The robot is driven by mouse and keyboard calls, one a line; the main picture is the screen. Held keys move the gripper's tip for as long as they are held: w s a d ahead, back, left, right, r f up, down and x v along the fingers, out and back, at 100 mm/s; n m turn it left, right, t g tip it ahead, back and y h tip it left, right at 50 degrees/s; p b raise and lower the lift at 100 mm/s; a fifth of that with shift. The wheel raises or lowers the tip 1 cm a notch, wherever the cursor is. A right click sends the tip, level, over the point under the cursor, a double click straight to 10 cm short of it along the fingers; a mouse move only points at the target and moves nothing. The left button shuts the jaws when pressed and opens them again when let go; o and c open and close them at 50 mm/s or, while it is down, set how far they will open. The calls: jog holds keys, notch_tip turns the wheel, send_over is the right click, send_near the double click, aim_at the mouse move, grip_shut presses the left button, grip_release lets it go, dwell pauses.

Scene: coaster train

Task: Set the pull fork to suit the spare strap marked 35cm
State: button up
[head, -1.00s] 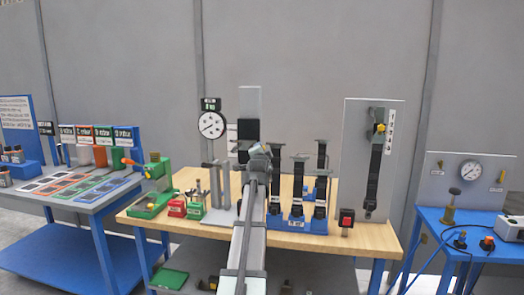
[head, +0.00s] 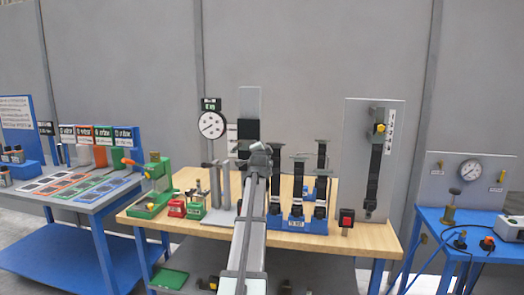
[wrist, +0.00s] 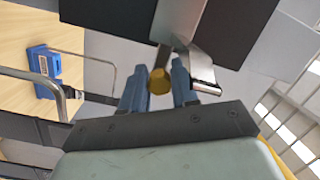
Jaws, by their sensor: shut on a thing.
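My gripper (wrist: 159,88) has its two blue-grey fingers on either side of a yellow hexagonal knob (wrist: 160,81), shut on it. The knob sits under a dark block (wrist: 225,28) with a curved metal piece (wrist: 199,70) beside it. In the head view my gripper (head: 259,150) is in front of the upright grey plate (head: 250,100) with a black block (head: 248,130). I cannot tell the pull fork's setting. Black straps (head: 321,185) stand in a blue rack (head: 295,224) right of my gripper; their length marks are too small to read.
A dial gauge (head: 211,124) stands left of the plate. Grey posts (head: 215,185) and a green fixture (head: 150,205) are further left. A tall board (head: 352,150) with a hanging black strap (head: 374,175) and a red button box (head: 346,217) are on the right.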

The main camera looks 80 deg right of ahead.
grip_shut()
jog(key=shift+r, duration=0.1)
jog(key=shift+r, duration=1.35)
jog(key=o, duration=0.7)
grip_release()
jog(key=shift+c, duration=0.2)
jog(key=shift+f, duration=0.1)
jog(key=s+a, duration=0.2)
jog(key=a, duration=1.1)
jog(key=shift+a, duration=0.3)
jog(key=shift+s, duration=0.1)
